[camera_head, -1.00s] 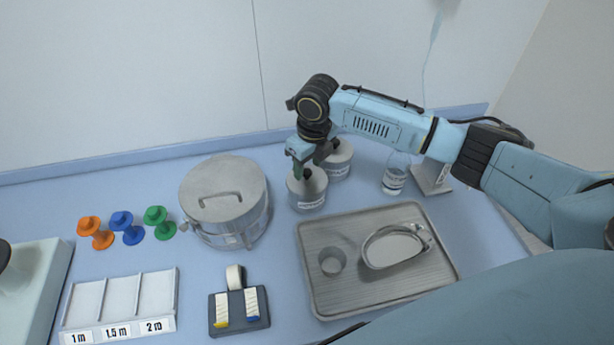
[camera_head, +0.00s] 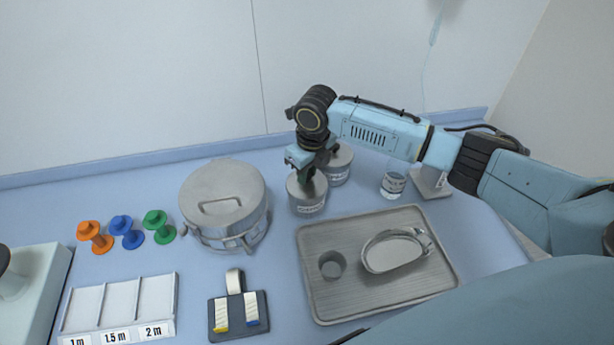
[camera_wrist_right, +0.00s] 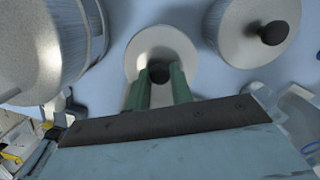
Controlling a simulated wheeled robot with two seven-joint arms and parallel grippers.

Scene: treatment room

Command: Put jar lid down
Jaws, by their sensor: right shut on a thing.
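A metal jar (camera_head: 306,198) with a label on its side stands on the blue counter, left of the middle back. A round grey jar lid (camera_wrist_right: 152,45) with a black knob is at its top. My right gripper (camera_head: 306,175) is over this jar, its green fingers (camera_wrist_right: 160,80) shut on the lid's knob. In the head view the lid appears level on the jar; whether it is fully seated I cannot tell. A second labelled jar (camera_head: 338,168) stands just behind to the right, and its black-knobbed lid (camera_wrist_right: 262,30) shows in the right wrist view. My left gripper is not in view.
A large metal drum (camera_head: 224,205) stands close left of the jar. A metal tray (camera_head: 345,300) with a cup and kidney dish lies in front. A labelled bottle (camera_head: 393,182) stands to the right. Orange, blue and green spools (camera_head: 127,232) stand left.

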